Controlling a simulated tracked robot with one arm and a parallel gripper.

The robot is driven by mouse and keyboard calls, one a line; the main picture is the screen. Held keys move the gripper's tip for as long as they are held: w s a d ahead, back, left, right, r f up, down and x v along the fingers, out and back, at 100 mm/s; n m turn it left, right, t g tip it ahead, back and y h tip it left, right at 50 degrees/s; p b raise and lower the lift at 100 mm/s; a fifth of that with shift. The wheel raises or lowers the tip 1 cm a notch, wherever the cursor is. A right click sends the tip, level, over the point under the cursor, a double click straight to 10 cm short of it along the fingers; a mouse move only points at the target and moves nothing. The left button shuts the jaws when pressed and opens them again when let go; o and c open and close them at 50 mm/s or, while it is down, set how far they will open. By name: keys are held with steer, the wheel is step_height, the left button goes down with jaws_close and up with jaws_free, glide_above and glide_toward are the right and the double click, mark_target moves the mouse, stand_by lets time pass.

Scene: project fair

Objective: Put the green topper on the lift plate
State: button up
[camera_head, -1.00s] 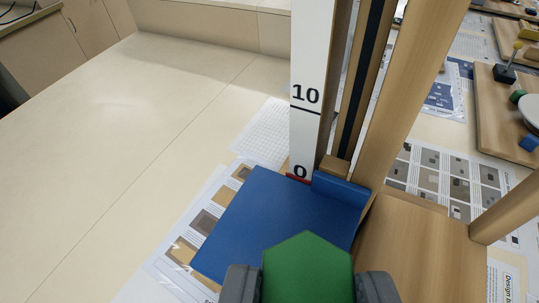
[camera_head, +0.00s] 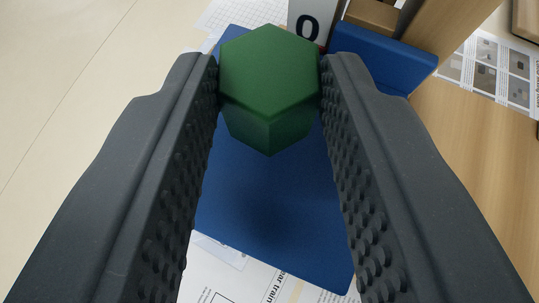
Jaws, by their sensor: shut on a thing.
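The green topper (camera_head: 268,72) is a hexagonal block. It sits between the tips of my gripper (camera_head: 268,88), whose two dark ridged fingers touch it on both sides. The blue lift plate (camera_head: 265,205) is directly below and behind the topper in the view. The topper covers part of the plate. I cannot tell for sure whether its underside touches the plate; a soft dark shade shows on the plate nearer to me.
A white scale (camera_head: 309,22) marked 0 stands at the plate's far edge, beside a blue upright bracket (camera_head: 385,58). A wooden base (camera_head: 465,170) lies to the right. Printed sheets (camera_head: 250,275) lie under the plate. The pale surface at left is clear.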

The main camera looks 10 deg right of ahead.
steer(key=shift+f, duration=1.3)
steer(key=shift+f, duration=0.1)
steer(key=o, duration=1)
steer(key=shift+c, duration=0.2)
steer(key=shift+s+r, duration=0.25)
steer(key=shift+r, duration=0.05)
steer(key=v, duration=1.1)
steer(key=shift+s+b, duration=0.2)
steer(key=shift+b, duration=0.2)
